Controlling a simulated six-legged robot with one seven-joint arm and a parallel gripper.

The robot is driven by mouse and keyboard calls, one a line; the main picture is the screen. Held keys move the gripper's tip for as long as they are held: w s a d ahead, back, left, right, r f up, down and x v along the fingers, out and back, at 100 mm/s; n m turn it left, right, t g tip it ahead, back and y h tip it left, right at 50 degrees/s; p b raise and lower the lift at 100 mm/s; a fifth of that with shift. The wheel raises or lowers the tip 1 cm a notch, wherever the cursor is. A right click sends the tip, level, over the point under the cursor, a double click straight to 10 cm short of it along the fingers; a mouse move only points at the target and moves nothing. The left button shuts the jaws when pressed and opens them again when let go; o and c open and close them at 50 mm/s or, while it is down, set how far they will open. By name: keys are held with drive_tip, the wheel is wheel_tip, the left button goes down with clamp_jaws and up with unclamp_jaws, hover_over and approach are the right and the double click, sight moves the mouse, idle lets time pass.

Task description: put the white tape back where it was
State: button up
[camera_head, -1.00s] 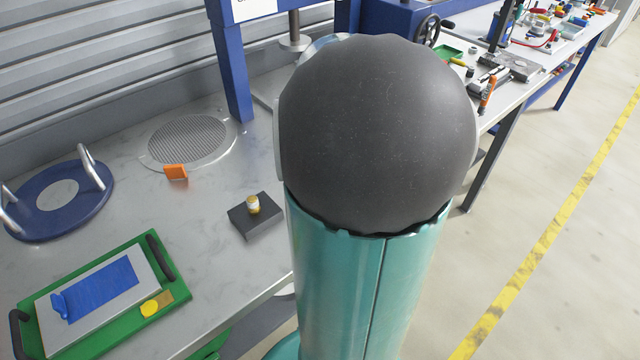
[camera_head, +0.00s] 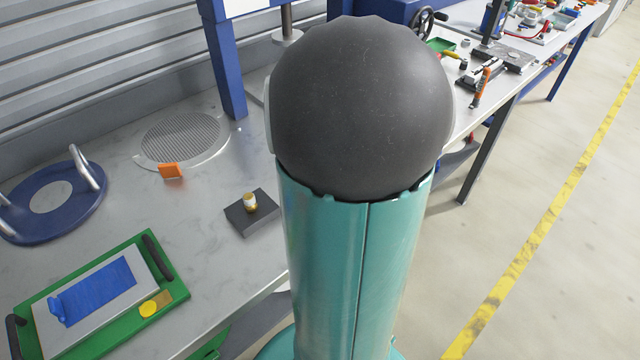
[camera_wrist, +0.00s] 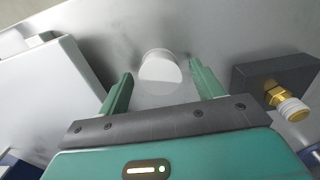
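In the wrist view, a white round piece (camera_wrist: 160,70) that looks like the tape roll is on the grey metal bench, ahead of and between my gripper's fingertips. My gripper (camera_wrist: 161,82) is open, with a green finger on each side and visible gaps to the white piece. I cannot tell how far below the fingertips it lies. In the head view my own arm covers the gripper and the white piece.
A dark block (camera_head: 252,213) with a brass fitting (camera_wrist: 277,95), white at its end, stands right of my gripper in the wrist view. A pale box (camera_wrist: 45,95) is at left. The head view shows a green tray (camera_head: 172,268), an orange piece (camera_head: 170,171) and a mesh disc (camera_head: 183,138).

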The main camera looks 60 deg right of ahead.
wheel_tip(320, 180, up, 12)
drive_tip(key=shift+r, duration=0.15)
idle(0.4)
drive_tip(key=w+a+r+n+t, duration=0.1)
drive_tip(key=a+t, duration=0.1)
drive_tip(key=a, duration=1.3)
drive_tip(key=w+a+r+n+t, duration=0.1)
drive_tip(key=a+t, duration=0.2)
drive_tip(key=a, duration=1.2)
drive_tip(key=shift+a+n+t, duration=0.2)
drive_tip(key=shift+n+t, duration=0.1)
